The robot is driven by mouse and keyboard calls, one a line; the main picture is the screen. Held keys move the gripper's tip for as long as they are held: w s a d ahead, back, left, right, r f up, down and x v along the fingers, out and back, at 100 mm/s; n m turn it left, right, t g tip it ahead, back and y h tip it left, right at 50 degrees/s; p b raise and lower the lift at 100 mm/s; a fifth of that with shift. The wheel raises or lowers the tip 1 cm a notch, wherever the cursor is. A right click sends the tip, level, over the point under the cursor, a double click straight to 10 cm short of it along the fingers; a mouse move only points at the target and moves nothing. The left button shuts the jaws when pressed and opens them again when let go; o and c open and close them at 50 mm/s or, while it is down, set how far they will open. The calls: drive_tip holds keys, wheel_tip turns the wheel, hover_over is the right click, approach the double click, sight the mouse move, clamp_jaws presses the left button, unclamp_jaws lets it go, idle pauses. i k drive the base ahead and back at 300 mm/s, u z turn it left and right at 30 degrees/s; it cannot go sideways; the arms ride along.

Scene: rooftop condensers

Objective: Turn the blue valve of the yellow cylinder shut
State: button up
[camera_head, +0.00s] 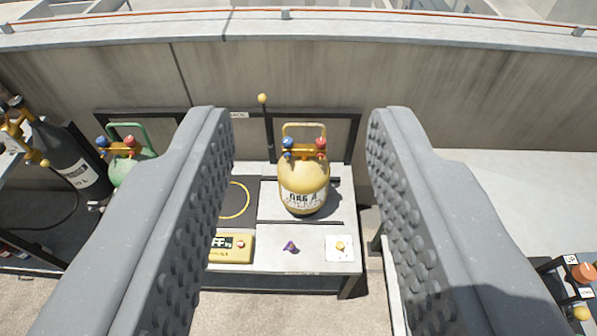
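The yellow cylinder (303,183) stands upright on a grey bench, with a dark label on its front and a yellow handle on top. Its blue valve (288,143) is at the top left and a red valve (321,144) is at the top right. My gripper (300,125) is open and empty, its two grey studded fingers wide apart. In the picture the cylinder shows between the fingers, farther off and touched by neither. The valve's turned position is too small to tell.
A green cylinder (132,168) with blue and red valves and a black cylinder (72,165) stand left. The bench (300,262) carries a yellow box (230,250), a purple knob (290,247) and a white plate (340,243). A thin lever (267,130) rises behind. A concrete wall closes the back.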

sight(287, 142)
drive_tip(key=i, duration=0.95)
drive_tip(key=z, duration=0.05)
drive_tip(key=k, duration=1.15)
drive_tip(key=u, duration=0.65)
drive_tip(key=i, duration=1.8)
drive_tip(key=z, duration=0.6)
